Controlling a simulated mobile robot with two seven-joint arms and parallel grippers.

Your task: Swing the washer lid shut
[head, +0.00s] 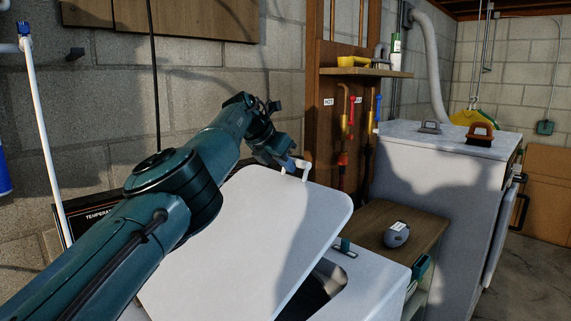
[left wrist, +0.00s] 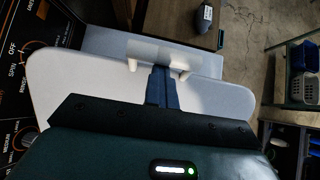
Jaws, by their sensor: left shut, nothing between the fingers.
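The white washer lid (head: 255,225) is tilted partly open over the washer top (head: 375,285). A dark gap of the tub opening (head: 308,292) shows under its lower right edge. My left arm reaches across the lid from the left. My left gripper (head: 297,166) is shut and empty at the lid's upper edge. In the left wrist view the gripper (left wrist: 158,62) lies over the lid (left wrist: 85,88), close to its edge. I cannot tell whether it touches the lid. My right gripper is in neither view.
The control panel (left wrist: 22,75) runs along the washer's back. A wooden shelf with a small grey item (head: 397,234) stands right of the washer. Beyond it is a white dryer (head: 440,175). Pipes with red and blue valves (head: 352,115) line the wall behind.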

